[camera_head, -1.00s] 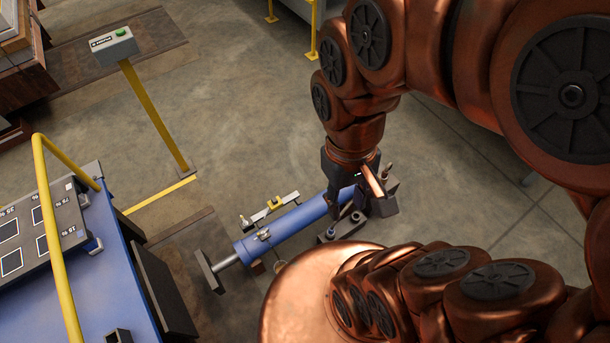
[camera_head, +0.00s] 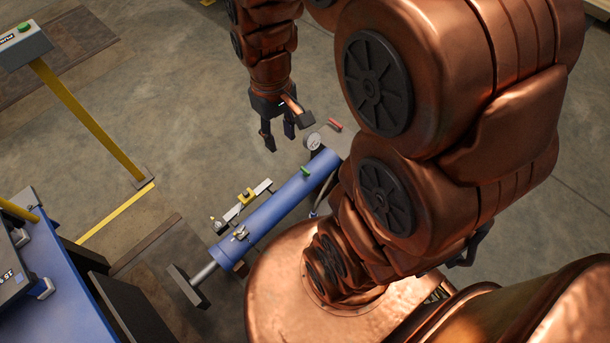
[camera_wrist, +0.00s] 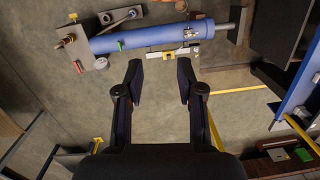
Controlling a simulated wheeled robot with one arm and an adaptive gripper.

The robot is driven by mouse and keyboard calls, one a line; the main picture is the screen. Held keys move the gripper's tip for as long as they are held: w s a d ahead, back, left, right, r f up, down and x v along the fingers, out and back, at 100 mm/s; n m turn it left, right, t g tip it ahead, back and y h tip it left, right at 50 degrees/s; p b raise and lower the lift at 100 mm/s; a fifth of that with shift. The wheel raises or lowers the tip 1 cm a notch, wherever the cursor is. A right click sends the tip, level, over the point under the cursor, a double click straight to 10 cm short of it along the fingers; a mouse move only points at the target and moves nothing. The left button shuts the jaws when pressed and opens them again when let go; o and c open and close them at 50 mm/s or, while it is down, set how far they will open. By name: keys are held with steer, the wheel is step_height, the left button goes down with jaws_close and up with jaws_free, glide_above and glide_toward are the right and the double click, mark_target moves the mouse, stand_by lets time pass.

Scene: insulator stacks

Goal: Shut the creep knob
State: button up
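The creep knob is not marked in any view, so I cannot tell which fitting it is. A blue hydraulic cylinder (camera_head: 268,213) lies low over the floor, with a small green knob (camera_head: 305,171), a round gauge (camera_head: 313,141) and a red handle (camera_head: 335,125) towards its upper right end. In the wrist view the cylinder (camera_wrist: 150,36) crosses the top, with the green knob (camera_wrist: 121,44) and a red-topped fitting (camera_wrist: 71,39) at left. My gripper (camera_head: 280,143) points down, open and empty, apart from these fittings. In the wrist view its fingers (camera_wrist: 160,80) have bare floor between them.
A yellow post (camera_head: 90,120) carries a box with a green button (camera_head: 24,27) at left. A blue machine (camera_head: 55,290) stands lower left. Bare concrete floor lies between post and gripper.

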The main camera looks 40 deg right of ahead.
steer(key=w+d+f+b, duration=0.4)
steer(key=w+f+b, duration=0.1)
steer(key=f, duration=0.5)
steer(key=w+d+f+b, duration=0.3)
steer(key=w+f+b, duration=0.15)
steer(key=f, duration=0.55)
steer(key=n+t+b, duration=0.1)
steer(key=b, duration=1.2)
glide_above(305, 170)
step_height(305, 170, down, 26)
steer(key=shift+r, duration=0.25)
steer(key=shift+d+f+b, duration=0.1)
steer(key=shift+f+b, duration=0.75)
steer(key=shift+f, duration=3.1)
jaws_close()
